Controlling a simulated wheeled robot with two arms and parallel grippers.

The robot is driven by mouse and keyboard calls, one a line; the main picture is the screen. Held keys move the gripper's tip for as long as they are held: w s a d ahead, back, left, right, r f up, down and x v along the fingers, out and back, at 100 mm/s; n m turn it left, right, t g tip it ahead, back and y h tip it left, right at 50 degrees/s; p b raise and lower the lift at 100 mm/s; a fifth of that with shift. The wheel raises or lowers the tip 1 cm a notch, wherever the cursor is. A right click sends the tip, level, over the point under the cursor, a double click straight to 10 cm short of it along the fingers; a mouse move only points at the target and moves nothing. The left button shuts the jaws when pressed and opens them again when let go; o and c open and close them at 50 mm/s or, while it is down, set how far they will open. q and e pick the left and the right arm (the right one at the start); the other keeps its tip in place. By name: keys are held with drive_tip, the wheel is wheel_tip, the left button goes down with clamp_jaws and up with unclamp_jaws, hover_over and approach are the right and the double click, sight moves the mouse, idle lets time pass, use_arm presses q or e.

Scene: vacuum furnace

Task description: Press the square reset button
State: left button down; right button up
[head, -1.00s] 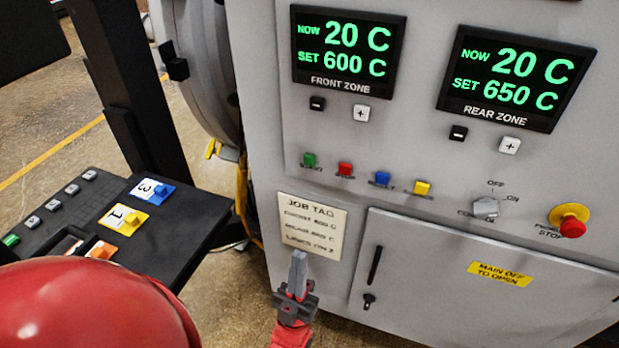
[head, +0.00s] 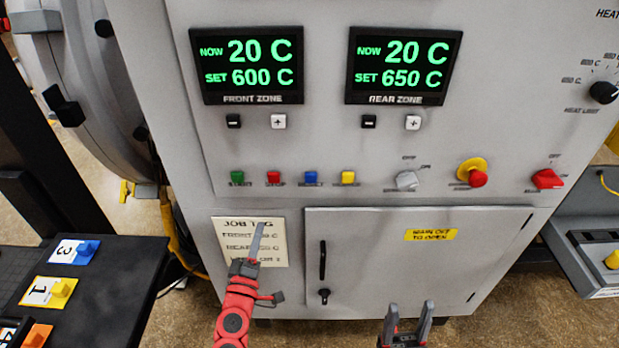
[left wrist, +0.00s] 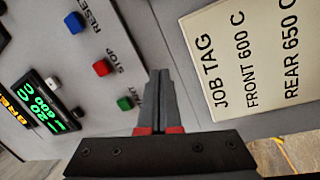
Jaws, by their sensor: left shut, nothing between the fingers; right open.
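The square blue button (head: 311,177) sits in a row on the grey furnace panel. In the left wrist view the blue button (left wrist: 75,22) has the label RESET beside it. A red button (head: 274,177) and a green button (head: 237,177) are to its left; the red one is labelled STOP. My left gripper (head: 259,238) is shut and empty, in front of the job tag, below and left of the blue button and apart from it. Its shut fingers (left wrist: 158,85) also show in the left wrist view. My right gripper (head: 408,312) is open and empty, low before the cabinet door.
A yellow button (head: 348,177) is just right of the blue one. Further right are a grey selector (head: 407,180), an emergency stop (head: 478,179) and a red switch (head: 548,179). A black table (head: 110,275) with numbered tags stands at left. The panel face before the buttons is clear.

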use_arm(q)
drive_tip(key=s+d+r+m+g+h, duration=0.2)
drive_tip(key=s+d+r+m+h, duration=0.4)
drive_tip(key=d+r+h, duration=0.5)
drive_tip(key=shift+s+d+r+h, duration=0.2)
drive_tip(key=shift+s+d+h, duration=0.05)
drive_tip(key=shift+h, duration=0.25)
approach(311, 178)
drive_tip(key=shift+w+d+r+b, duration=0.1)
drive_tip(key=shift+w+d+r, duration=0.4)
drive_tip(key=shift+d, duration=0.25)
drive_tip(key=shift+w+d+r+b, duration=0.15)
drive_tip(key=shift+w+d+r, duration=0.35)
drive_tip(key=shift+d, duration=0.3)
drive_tip(key=shift+w+d+r+b, duration=0.1)
drive_tip(key=shift+w+d+r, duration=0.25)
drive_tip(key=shift+d+r, duration=0.3)
drive_tip(key=shift+d, duration=0.1)
drive_tip(key=shift+f, duration=0.1)
